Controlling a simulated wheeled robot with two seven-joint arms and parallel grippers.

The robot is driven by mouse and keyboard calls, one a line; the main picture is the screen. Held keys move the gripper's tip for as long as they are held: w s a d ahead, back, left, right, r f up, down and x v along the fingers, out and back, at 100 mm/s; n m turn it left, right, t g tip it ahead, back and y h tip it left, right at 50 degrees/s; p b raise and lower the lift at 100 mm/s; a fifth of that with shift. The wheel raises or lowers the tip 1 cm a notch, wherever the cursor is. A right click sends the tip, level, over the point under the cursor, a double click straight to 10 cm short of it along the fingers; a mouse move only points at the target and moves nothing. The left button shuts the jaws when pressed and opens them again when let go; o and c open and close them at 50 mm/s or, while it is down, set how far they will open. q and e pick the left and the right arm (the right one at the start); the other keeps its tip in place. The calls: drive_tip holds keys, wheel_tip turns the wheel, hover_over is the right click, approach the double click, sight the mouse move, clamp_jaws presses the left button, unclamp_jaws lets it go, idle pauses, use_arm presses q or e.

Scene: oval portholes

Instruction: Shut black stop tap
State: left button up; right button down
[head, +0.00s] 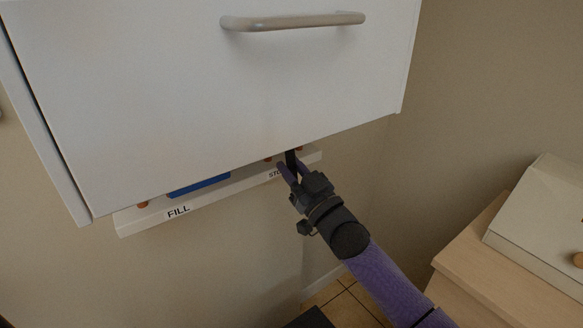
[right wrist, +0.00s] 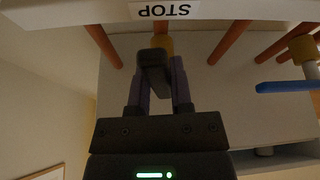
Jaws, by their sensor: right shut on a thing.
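The black stop tap's handle (head: 291,158) shows below the white cabinet, by the STOP label (head: 275,174). My right gripper (head: 290,170) reaches up to it from the lower right and is shut on it. In the right wrist view the black handle (right wrist: 154,68) sits between the fingers of the right gripper (right wrist: 160,82). Its brass-coloured body (right wrist: 166,45) is behind it on a copper pipe. The cabinet hides most of the tap in the head view, and the fingers cover part of the handle. My left gripper is not in view.
A blue tap handle (head: 200,185) is near the FILL label (head: 178,211); it also shows in the right wrist view (right wrist: 287,87). Several copper pipes (right wrist: 229,42) run close beside the gripper. The white cabinet (head: 220,100) overhangs. A wooden unit (head: 480,255) stands at right.

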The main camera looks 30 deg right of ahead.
drive_tip(key=n+y, duration=0.1)
drive_tip(key=n, duration=0.1)
drive_tip(key=d+n+g+y, duration=0.1)
drive_tip(key=n, duration=0.2)
drive_tip(key=shift+d+r+y+p, duration=0.15)
drive_tip(key=shift+r+y+p, duration=0.05)
drive_tip(key=shift+y+p, duration=0.1)
use_arm(q)
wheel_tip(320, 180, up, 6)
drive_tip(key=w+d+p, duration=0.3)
drive_tip(key=p, duration=0.3)
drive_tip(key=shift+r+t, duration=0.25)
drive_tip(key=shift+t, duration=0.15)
use_arm(e)
drive_tip(key=shift+w+d+r+n+g+y, duration=0.1)
drive_tip(key=shift+d+r+n+g+y, duration=0.6)
drive_tip(key=shift+n, duration=1.85)
drive_tip(key=shift+w+d+r+n+g+y, duration=0.1)
drive_tip(key=shift+r+n+g, duration=0.75)
drive_tip(key=shift+n, duration=1.65)
drive_tip(key=shift+d+r+n+g+y, duration=0.35)
drive_tip(key=shift+n+g, duration=0.8)
drive_tip(key=shift+n, duration=1.4)
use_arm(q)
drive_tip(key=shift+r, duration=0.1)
use_arm(e)
drive_tip(key=c, duration=0.5)
unclamp_jaws()
